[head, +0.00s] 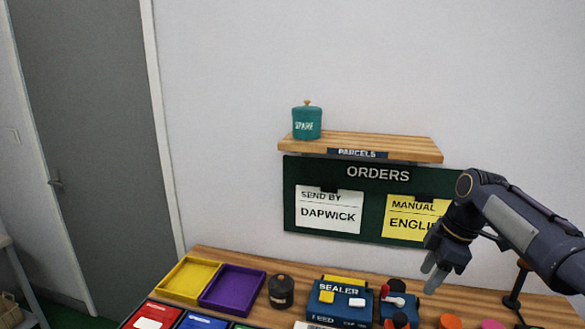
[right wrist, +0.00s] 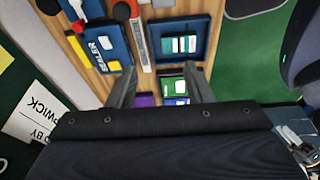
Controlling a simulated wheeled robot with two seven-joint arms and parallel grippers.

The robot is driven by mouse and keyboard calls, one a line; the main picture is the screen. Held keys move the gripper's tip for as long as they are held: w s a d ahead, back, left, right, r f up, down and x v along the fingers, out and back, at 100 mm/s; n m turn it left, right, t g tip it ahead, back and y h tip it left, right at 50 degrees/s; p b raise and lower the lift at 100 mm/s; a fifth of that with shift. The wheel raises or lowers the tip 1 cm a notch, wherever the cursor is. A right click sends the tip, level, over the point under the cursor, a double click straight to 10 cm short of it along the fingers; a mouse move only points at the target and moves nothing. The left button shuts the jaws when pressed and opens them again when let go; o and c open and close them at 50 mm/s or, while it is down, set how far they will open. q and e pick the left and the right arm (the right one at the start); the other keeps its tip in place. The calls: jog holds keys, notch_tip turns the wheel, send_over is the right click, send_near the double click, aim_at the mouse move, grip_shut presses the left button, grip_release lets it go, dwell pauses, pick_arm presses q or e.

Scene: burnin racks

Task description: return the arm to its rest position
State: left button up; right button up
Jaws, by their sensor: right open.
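My right arm (head: 520,225) comes in from the right in the head view, raised in front of the orders board. Its gripper (head: 434,276) points down above the back right of the workbench. In the right wrist view the two fingers of the right gripper (right wrist: 161,84) stand apart with nothing between them, and bench items show beyond them. My left gripper is in neither view.
The wooden bench (head: 225,253) holds a yellow tray (head: 188,279), a purple tray (head: 233,288), a dark canister (head: 281,291) and a blue sealer (head: 340,301). Behind are the orders board (head: 375,236) and a shelf (head: 370,143) with a teal canister (head: 307,121).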

jog(key=s+a+r+m+t, duration=0.15)
jog(key=s+m, duration=0.25)
jog(key=s, duration=0.5)
jog(key=s+a+f+m+t, duration=0.1)
jog(key=s+a+f+m, duration=0.1)
jog(key=s, duration=0.4)
jog(key=s+a+f+m+t, duration=0.1)
jog(key=s+a+f+m, duration=0.1)
jog(key=s+f+m, duration=0.2)
jog(key=s+a+f+m+t+y, duration=0.1)
jog(key=s+f+m, duration=0.3)
jog(key=s, duration=0.6)
jog(key=shift+a+m, duration=0.8)
jog(key=shift+m, duration=0.4)
